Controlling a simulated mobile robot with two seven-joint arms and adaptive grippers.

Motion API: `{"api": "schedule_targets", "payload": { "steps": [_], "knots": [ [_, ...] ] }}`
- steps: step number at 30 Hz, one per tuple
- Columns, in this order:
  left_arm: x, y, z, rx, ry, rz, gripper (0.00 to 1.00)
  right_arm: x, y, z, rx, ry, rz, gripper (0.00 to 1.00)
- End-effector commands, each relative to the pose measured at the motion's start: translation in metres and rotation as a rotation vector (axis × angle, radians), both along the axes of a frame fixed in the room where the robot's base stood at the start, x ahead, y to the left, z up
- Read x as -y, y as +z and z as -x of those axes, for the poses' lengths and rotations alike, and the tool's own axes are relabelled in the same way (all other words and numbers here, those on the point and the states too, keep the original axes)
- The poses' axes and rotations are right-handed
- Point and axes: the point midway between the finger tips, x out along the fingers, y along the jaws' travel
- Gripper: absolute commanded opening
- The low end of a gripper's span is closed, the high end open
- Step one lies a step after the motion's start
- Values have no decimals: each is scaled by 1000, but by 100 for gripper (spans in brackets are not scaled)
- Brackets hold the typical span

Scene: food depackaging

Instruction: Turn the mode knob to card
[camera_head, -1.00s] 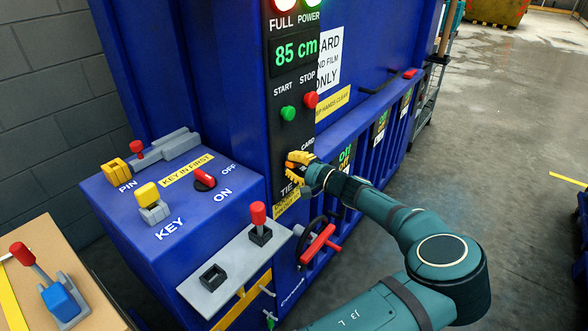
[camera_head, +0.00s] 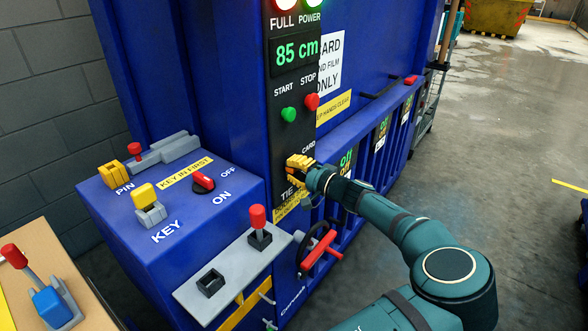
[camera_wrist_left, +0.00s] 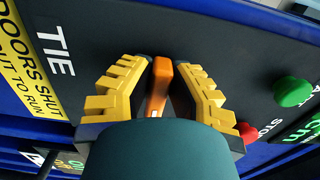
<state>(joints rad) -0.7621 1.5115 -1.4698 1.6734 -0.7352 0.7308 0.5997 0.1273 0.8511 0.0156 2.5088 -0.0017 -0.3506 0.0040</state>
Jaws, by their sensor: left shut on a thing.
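The mode knob (camera_wrist_left: 159,88) is an orange lever on the black control panel (camera_wrist_left: 185,22), between the yellow fingers in the left wrist view. My left gripper (camera_head: 300,168) is shut on it, and the fingers cover most of the knob in the head view. The label CARD (camera_head: 309,149) is above the gripper and the label TIE (camera_head: 289,194) is below it. TIE also shows at the left in the wrist view (camera_wrist_left: 54,41), while CARD is hidden there. My right gripper is in neither view.
Green start (camera_head: 289,115) and red stop (camera_head: 312,102) buttons sit above the knob. A handwheel with a red handle (camera_head: 320,250) is below right. A red-knobbed lever (camera_head: 258,220) and a key box (camera_head: 160,215) stand at left.

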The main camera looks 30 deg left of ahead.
Motion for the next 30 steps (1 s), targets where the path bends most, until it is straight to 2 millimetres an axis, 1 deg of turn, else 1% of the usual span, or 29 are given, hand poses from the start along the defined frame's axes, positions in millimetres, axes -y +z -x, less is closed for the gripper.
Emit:
{"api": "schedule_targets", "payload": {
  "steps": [1, 2, 3, 4, 13, 17, 20, 30],
  "knots": [
    [-1, 1, 0, 1, 1, -1, 0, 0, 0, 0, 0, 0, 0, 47],
    [-1, 1, 0, 1, 1, -2, 23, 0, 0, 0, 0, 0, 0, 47],
    [-1, 1, 0, 1, 1, -1, 37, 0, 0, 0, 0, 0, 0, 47],
    [-1, 1, 0, 1, 1, -1, 47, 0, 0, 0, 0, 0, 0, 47],
    [0, 0, 0, -1, 0, -1, 48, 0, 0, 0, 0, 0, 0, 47],
    [7, 0, 0, 0, -1, -1, 48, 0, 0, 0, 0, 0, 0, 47],
    [21, 0, 1, -1, -3, 0, 48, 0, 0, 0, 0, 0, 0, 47],
    [88, 1, 6, 0, -2, 0, 48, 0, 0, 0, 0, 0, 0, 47]
  ]
}}
